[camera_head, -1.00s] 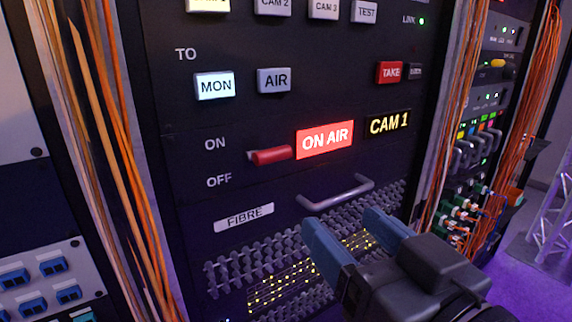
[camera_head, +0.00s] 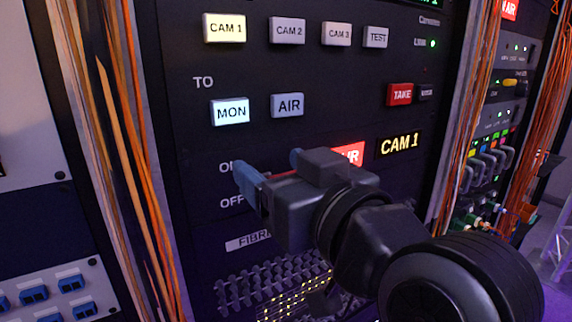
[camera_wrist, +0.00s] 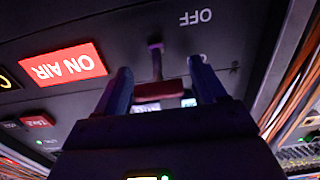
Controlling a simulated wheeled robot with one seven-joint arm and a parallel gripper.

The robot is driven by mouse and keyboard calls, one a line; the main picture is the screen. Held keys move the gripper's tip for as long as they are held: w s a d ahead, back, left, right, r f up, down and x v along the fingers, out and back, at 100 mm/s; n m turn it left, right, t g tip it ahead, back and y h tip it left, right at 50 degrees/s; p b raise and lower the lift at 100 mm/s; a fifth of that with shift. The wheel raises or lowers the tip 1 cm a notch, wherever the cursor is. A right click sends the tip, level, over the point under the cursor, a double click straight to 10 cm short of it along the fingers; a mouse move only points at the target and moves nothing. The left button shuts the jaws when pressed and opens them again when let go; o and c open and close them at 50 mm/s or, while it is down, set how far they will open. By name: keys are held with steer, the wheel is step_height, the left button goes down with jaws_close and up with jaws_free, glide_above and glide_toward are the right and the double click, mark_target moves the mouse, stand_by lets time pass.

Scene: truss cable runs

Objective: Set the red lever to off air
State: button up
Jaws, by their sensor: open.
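The red lever (camera_wrist: 155,90) shows in the wrist view between my two fingers, with a darker stem running up from it. In the head view only a sliver of red shows between the fingers; the rest is hidden by my gripper (camera_head: 268,163). My gripper (camera_wrist: 159,70) is open around the lever at the panel; whether a finger touches it I cannot tell. The OFF label (camera_head: 231,203) is below my left finger, and it shows upside down in the wrist view (camera_wrist: 195,18). The ON AIR sign (camera_wrist: 64,65) is lit red.
Above are the lit MON button (camera_head: 230,112), the AIR button (camera_head: 287,105) and the red TAKE button (camera_head: 400,95). A lit CAM 1 display (camera_head: 399,145) is to the right. Orange cable bundles (camera_head: 138,160) run down both sides of the panel.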

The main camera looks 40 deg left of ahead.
steer(key=shift+a, duration=0.15)
steer(key=shift+c, duration=0.5)
steer(key=c, duration=0.9)
steer(key=shift+o, duration=0.2)
steer(key=shift+f, duration=0.15)
